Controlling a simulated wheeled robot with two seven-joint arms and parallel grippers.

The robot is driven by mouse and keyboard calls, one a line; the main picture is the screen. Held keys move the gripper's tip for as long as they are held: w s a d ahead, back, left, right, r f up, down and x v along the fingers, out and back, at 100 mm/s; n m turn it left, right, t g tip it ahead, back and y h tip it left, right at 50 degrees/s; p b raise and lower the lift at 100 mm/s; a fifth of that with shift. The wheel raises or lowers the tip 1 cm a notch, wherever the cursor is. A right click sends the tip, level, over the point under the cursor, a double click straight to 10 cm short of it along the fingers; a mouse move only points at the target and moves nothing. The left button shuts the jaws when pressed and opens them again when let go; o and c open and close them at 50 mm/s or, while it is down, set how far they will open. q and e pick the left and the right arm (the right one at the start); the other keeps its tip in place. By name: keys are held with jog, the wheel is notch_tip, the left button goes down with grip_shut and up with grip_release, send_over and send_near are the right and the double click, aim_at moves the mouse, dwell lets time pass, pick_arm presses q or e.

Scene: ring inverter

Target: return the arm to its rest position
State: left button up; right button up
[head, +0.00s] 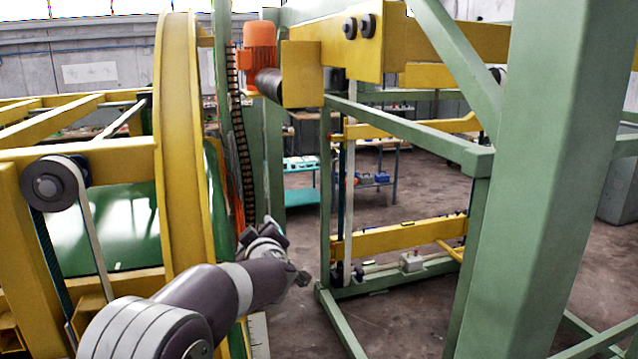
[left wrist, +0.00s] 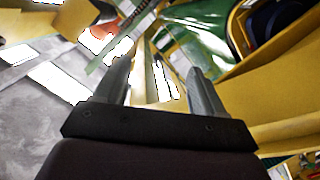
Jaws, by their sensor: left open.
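My left arm (head: 215,290) comes in from the lower left of the head view and reaches forward beside the yellow ring. My left gripper (head: 300,278) is at its far end, small and partly hidden by the wrist. In the left wrist view the gripper (left wrist: 160,85) shows two dark fingers spread apart with nothing between them. It is open and empty. My right gripper is in neither view.
The large yellow ring (head: 175,140) stands close to the left of my arm. A green post (head: 540,180) fills the right side. A yellow beam (head: 400,240) and green frame lie beyond. An orange motor (head: 260,45) sits above. Open floor (head: 415,190) shows between the frames.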

pick_arm(q)
jog(key=s+a+f+m+g+h, duration=0.15)
jog(key=s+f+m+g, duration=0.25)
jog(key=s+f, duration=0.55)
jog(key=s+a+f+m+g+h, duration=0.1)
jog(key=s+a+f+m+g, duration=0.3)
jog(key=s, duration=1)
jog(key=s+a+f+m+g+h, duration=0.1)
jog(key=s+f+m+g+h, duration=0.2)
jog(key=s+f, duration=0.75)
jog(key=s+f+g+y+b, duration=0.1)
jog(key=s+f+b, duration=0.3)
jog(key=f+b, duration=1.4)
jog(key=shift+s+d+g+b, duration=0.15)
jog(key=shift+d+g+b, duration=0.15)
jog(key=shift+g, duration=0.6)
jog(key=shift+f, duration=0.1)
